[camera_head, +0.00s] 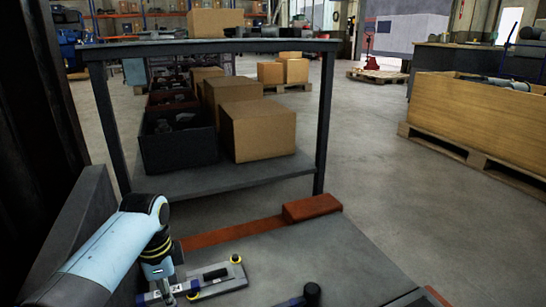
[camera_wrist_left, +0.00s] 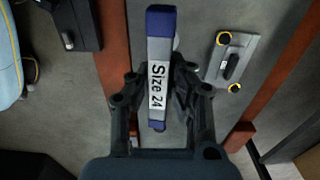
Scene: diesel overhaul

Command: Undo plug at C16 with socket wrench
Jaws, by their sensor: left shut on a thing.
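My left gripper (camera_wrist_left: 158,95) is shut on a grey and blue bar-shaped tool labelled "Size 24" (camera_wrist_left: 158,48), which looks like the socket wrench. The tool stands out past both sides of the fingers. In the head view my left gripper (camera_head: 160,270) is low at the left, with part of the tool (camera_head: 152,296) beneath it. A grey plate with yellow round knobs and a dark middle piece (camera_head: 222,280) lies just right of it. The plate also shows in the wrist view (camera_wrist_left: 232,62), apart from the tool. I cannot make out a C16 mark or a plug. My right gripper is out of view.
Red-brown rails (camera_head: 235,231) edge the grey work surface (camera_head: 330,250), with a red block (camera_head: 311,207) at the far side. A dark round-topped part (camera_head: 312,293) stands at the bottom. Beyond is a dark shelf table (camera_head: 205,45) with boxes. The surface's middle is clear.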

